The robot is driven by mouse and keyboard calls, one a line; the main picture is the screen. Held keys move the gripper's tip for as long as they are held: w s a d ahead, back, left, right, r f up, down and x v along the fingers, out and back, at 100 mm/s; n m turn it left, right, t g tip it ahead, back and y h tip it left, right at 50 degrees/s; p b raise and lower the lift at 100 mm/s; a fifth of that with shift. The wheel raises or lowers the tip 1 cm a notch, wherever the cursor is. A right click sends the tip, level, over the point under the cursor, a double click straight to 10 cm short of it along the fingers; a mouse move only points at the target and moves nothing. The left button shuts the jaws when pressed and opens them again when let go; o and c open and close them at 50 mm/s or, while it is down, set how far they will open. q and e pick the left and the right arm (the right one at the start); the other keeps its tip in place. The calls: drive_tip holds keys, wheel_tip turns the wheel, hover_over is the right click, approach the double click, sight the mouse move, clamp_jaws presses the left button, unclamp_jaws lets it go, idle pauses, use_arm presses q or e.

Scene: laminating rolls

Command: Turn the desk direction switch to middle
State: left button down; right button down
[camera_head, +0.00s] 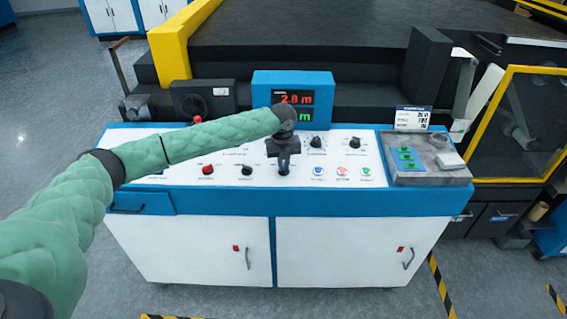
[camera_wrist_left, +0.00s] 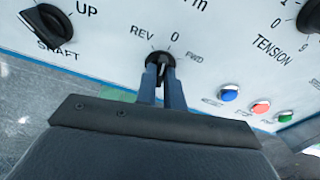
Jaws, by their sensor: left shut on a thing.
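The direction switch (camera_wrist_left: 153,57) is a black rotary knob on the white desk panel. In the left wrist view the labels REV, 0 and FWD stand around it. My left gripper (camera_wrist_left: 163,73) is shut on this knob, with one finger on each side. The fingers cover much of the knob, and I cannot tell exactly which label it points to. In the head view my left gripper (camera_head: 284,168) reaches down onto the panel's front row, and it mostly hides the switch. My right gripper is not in view.
The SHAFT knob (camera_wrist_left: 48,25) is left of the switch. Blue (camera_head: 318,171), red (camera_head: 342,171) and green (camera_head: 367,171) buttons stand to its right, with the TENSION knob (camera_wrist_left: 309,17) beyond. A blue display box (camera_head: 293,96) rises behind. A grey tray (camera_head: 433,172) is at the right.

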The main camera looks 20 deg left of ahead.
sight(284, 167)
use_arm(q)
drive_tip(key=shift+m, duration=1.1)
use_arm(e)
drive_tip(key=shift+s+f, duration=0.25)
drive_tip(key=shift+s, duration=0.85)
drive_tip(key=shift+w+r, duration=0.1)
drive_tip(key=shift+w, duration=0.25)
use_arm(q)
drive_tip(key=c, duration=1.5)
unclamp_jaws()
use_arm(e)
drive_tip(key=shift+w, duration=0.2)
